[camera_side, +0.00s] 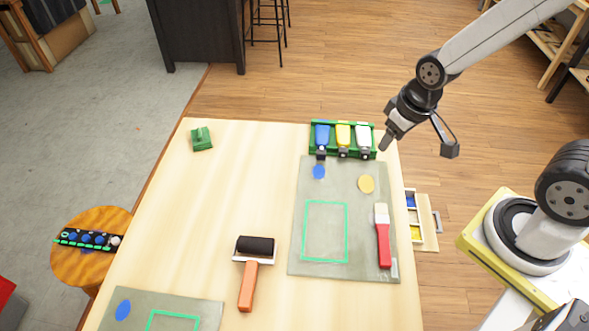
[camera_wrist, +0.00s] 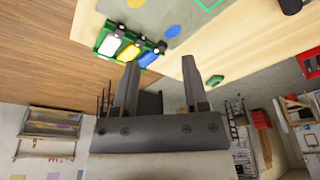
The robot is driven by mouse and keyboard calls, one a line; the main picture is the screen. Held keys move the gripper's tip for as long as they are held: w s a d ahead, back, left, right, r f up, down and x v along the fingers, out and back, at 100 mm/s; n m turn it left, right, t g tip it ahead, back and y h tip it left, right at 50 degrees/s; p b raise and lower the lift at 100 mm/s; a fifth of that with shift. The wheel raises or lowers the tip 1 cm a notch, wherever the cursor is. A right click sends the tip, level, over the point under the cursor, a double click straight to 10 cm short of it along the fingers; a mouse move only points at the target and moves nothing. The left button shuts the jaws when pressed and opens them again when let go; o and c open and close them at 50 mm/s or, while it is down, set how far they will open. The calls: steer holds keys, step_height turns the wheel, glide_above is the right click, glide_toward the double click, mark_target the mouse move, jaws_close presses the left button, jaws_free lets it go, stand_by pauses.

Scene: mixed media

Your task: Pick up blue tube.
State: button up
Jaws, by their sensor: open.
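The blue tube (camera_side: 322,137) stands in a green holder (camera_side: 374,154) at the back right of the table, left of a yellow tube (camera_side: 343,136) and a white tube (camera_side: 363,137). In the wrist view the blue tube (camera_wrist: 149,58) shows near the top, beyond my left finger. My gripper (camera_side: 418,146) is open and empty. In the side view it hangs to the right of the holder, around the table's right edge, apart from the tubes. In the wrist view its two fingers (camera_wrist: 160,76) are spread wide.
A grey mat (camera_side: 325,180) with a blue dot, a yellow dot and a red-handled brush (camera_side: 383,240) lies before the holder. A roller (camera_side: 248,280) lies at the front. A green block (camera_side: 202,139) is at the back left. The table's middle left is clear.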

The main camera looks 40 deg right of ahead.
steer(key=o, duration=0.3)
steer(key=shift+w, duration=0.15)
steer(key=n+g, duration=0.3)
steer(key=n, duration=2.3)
glide_above(323, 135)
steer(key=f, duration=1.3)
steer(key=shift+s+a, duration=0.1)
steer(key=shift+s, duration=0.15)
steer(key=shift+w+f+n, duration=0.25)
steer(key=shift+f+n, duration=0.15)
steer(key=shift+n, duration=0.1)
steer(key=shift+f, duration=0.1)
